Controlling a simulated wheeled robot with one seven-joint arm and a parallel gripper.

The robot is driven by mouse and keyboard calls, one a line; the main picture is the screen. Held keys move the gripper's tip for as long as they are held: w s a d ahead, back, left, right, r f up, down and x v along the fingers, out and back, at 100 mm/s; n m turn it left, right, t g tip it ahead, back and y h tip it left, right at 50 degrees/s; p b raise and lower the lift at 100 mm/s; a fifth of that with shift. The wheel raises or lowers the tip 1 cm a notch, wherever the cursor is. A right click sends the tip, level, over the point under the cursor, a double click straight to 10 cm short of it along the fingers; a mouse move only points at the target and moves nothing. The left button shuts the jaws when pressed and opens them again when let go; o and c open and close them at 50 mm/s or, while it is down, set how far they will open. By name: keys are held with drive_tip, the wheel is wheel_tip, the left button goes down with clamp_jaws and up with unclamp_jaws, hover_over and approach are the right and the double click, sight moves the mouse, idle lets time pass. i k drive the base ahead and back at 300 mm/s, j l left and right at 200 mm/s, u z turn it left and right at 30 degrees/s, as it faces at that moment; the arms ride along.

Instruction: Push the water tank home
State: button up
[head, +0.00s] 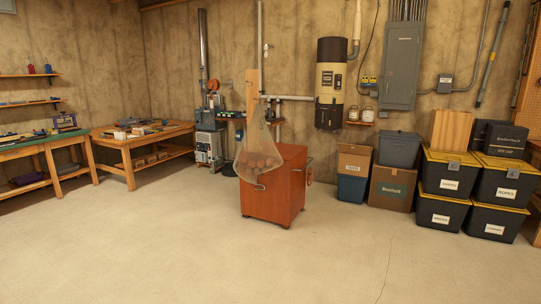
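A tall black and tan cylinder (329,92), which looks like a water heater, is fixed to the back wall right of centre. Pipes run up from it and to its left. I cannot tell from this view whether it is the water tank of the task. No other thing is clearly a water tank. A small dark machine (65,122) stands on the green-topped bench at the left, too small to make out. My gripper is not in view.
An orange-red cabinet (269,204) stands mid-floor, with a filled net bag hanging on its left side. Workbenches (150,141) line the left. Boxes and yellow-lidded bins (443,188) stand at the right. The near floor (200,260) is clear.

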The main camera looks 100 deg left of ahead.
sight(201, 157)
drive_tip(key=j+u, duration=0.1)
drive_tip(key=u, duration=3.8)
drive_tip(key=i+j, duration=0.1)
drive_tip(key=i, duration=9.7)
drive_tip(key=i+j+z, duration=0.15)
drive_tip(key=i, duration=0.25)
drive_tip(key=i+z, duration=0.1)
drive_tip(key=i, duration=0.35)
